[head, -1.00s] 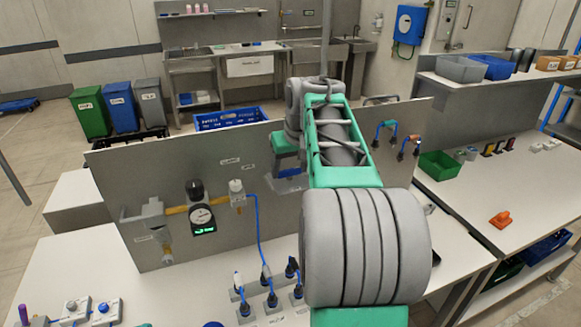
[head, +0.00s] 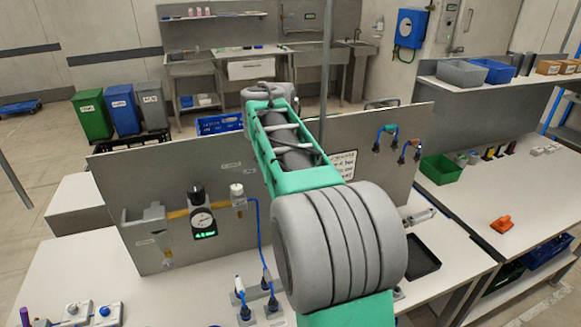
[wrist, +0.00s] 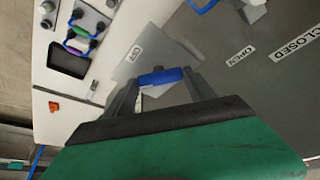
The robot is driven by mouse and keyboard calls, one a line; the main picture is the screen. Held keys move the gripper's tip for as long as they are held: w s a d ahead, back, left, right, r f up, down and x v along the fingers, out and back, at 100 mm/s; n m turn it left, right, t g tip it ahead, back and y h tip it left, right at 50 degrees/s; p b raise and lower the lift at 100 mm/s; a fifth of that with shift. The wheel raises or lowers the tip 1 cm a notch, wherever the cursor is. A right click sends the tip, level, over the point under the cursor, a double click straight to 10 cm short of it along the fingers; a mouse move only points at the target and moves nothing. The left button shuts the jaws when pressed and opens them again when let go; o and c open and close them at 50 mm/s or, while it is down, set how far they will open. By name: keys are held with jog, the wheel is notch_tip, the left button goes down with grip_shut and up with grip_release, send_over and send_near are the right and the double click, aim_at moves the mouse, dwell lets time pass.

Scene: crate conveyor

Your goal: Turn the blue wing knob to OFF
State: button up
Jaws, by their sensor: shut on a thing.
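The blue wing knob (wrist: 160,76) shows in the wrist view between the fingertips of my gripper (wrist: 161,79). My gripper is shut on it, one finger at each end of the wing. The wing lies nearly level in that picture, its right end slightly higher. A small white label (wrist: 133,53) sits just above and left of the knob; its text is too small to read surely. In the head view my arm hides both the knob and the gripper.
The grey upright panel (head: 120,180) carries a gauge (head: 203,222) and blue hoses. Labels OPEN (wrist: 240,56) and CLOSED (wrist: 300,42) show in the wrist view. A black tray (head: 424,258) lies on the bench right of my arm. The right-hand bench has free room.

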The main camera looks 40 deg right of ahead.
jog(key=m+p, duration=0.2)
jog(key=m+g+p, duration=0.1)
jog(key=m, duration=0.1)
jog(key=shift+w+a+r+m+g+h+p, duration=0.1)
jog(key=shift+w+r+m+g+h+p, duration=0.1)
jog(key=shift+m+g+h+p, duration=0.15)
jog(key=m, duration=0.2)
jog(key=m+g+p, duration=0.1)
jog(key=m, duration=0.1)
jog(key=shift+w+f+g+h, duration=0.15)
jog(key=shift+f+g+h, duration=0.05)
jog(key=shift+g+h, duration=0.05)
jog(key=shift+m, duration=0.25)
jog(key=o, duration=1.4)
